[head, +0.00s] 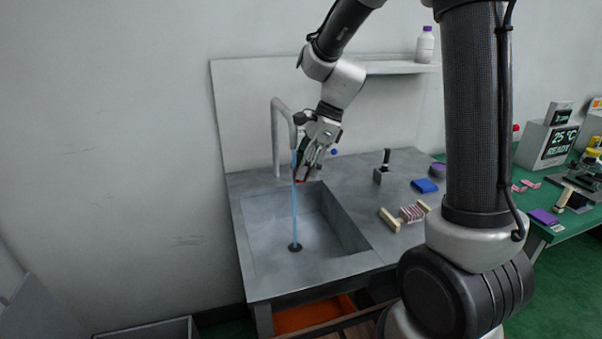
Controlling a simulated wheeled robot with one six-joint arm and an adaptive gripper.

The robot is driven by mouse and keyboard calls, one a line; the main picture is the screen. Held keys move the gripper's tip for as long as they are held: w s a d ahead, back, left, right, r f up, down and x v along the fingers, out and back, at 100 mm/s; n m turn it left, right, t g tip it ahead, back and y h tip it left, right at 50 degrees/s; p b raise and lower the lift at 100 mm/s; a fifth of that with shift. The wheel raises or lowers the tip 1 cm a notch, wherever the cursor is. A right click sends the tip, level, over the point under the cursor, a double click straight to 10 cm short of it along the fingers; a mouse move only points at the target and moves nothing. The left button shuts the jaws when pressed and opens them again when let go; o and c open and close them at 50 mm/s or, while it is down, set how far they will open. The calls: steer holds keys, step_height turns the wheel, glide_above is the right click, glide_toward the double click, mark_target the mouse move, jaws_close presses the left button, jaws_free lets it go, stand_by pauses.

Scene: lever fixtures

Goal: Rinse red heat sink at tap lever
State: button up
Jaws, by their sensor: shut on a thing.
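My gripper (310,165) is shut on the red heat sink (299,179), just in front of the tap spout and above the back of the sink. Only a small red part of the heat sink shows; the fingers hide most of it. The grey tap (276,135) stands at the back of the sink basin (310,225). A blue stream of water (295,215) runs from the spout down to the dark drain, passing at or close by the heat sink. A black lever on a grey block (383,168) stands on the counter to the right.
A blue block (424,186), a purple round thing (438,170) and a striped piece with wooden ends (408,214) lie on the counter right of the basin. A shelf (395,68) holds a white bottle (425,45). A green table (560,230) with devices stands at the right.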

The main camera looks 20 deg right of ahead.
steer(key=s+d, duration=0.2)
steer(key=s, duration=0.4)
steer(key=shift+s, duration=0.4)
stand_by(0.9)
steer(key=s+d+r, duration=0.1)
steer(key=s+r, duration=0.3)
steer(key=shift+s, duration=0.4)
stand_by(0.3)
steer(key=shift+s+d, duration=0.1)
stand_by(0.5)
